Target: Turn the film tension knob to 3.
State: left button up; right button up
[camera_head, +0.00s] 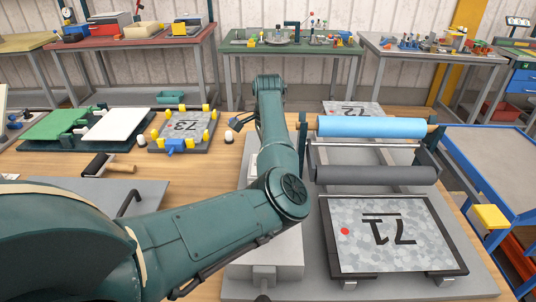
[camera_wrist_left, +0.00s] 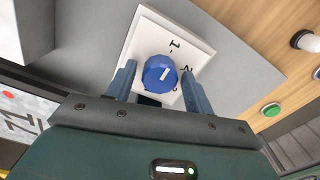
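The blue film tension knob (camera_wrist_left: 160,73) shows in the left wrist view on a white dial plate (camera_wrist_left: 144,42). A 1 is readable above it, and a partly hidden numeral, perhaps a 2, is to its right. The knob's white mark slants toward the upper right; I cannot tell which numeral it meets. My left gripper (camera_wrist_left: 159,88) is open, with one finger on each side of the knob and a visible gap at each. In the head view my left arm hides the knob and the gripper. My right gripper is in neither view.
A blue film roll (camera_head: 368,127) lies above a dark roller (camera_head: 376,174) on the machine. Panel 71 (camera_head: 375,262) rests in front. Panel 73 (camera_head: 184,143) lies left on the wooden table.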

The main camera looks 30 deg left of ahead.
pick_arm(q)
jog(key=c, duration=0.8)
